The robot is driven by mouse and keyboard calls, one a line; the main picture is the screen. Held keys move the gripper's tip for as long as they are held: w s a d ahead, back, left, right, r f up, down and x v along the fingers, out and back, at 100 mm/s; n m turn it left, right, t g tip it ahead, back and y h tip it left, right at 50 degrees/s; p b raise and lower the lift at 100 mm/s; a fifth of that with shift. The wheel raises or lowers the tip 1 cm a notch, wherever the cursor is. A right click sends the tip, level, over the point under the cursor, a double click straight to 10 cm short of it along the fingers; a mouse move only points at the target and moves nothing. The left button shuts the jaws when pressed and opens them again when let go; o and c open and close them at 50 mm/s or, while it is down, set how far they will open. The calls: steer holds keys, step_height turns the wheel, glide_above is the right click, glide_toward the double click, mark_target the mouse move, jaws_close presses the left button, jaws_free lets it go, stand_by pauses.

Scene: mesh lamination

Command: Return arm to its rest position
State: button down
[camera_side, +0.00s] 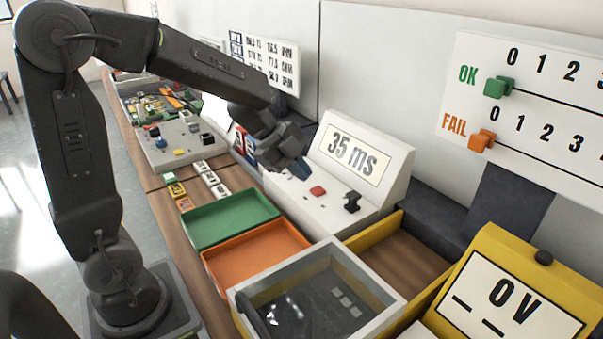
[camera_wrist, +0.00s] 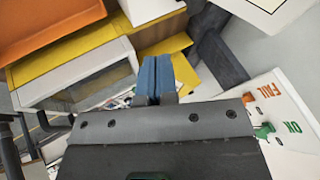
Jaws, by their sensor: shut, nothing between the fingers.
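My gripper (camera_side: 303,170) hangs in the air beside the sloped white console reading "35 ms" (camera_side: 352,158), above its left part. In the wrist view its two blue fingers (camera_wrist: 155,76) lie side by side, shut, with nothing between them. My arm is bent, with the upper link raised and the forearm reaching right and down over the bench. The fingertips look clear of the console, though the side view does not show the gap well.
A green tray (camera_side: 189,238), an orange tray (camera_side: 206,268) and a grey glass-topped box (camera_side: 385,286) stand in front. A yellow meter reading "0 V" (camera_side: 470,262) is at right. An OK/FAIL counter board (camera_side: 465,105) hangs on the wall. A grey control box (camera_side: 160,160) stands behind.

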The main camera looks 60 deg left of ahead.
step_height(320, 180, up, 11)
steer(key=s+n+t+y, duration=0.2)
steer(key=n+t+y, duration=0.5)
steer(key=n, duration=0.4)
steer(key=s+d+f+n+g+h, duration=0.1)
steer(key=s+d+f+n+g, duration=0.1)
steer(key=s, duration=0.6)
steer(key=s+d+f+n+g+h, duration=0.1)
steer(key=s+d+f+n+g, duration=0.1)
steer(key=s, duration=0.5)
steer(key=d+n+g, duration=0.1)
steer(key=d+g, duration=0.1)
steer(key=g, duration=0.1)
steer(key=shift+s+d+f+n, duration=0.3)
steer(key=shift+s+d+n, duration=0.05)
steer(key=shift+n, duration=0.05)
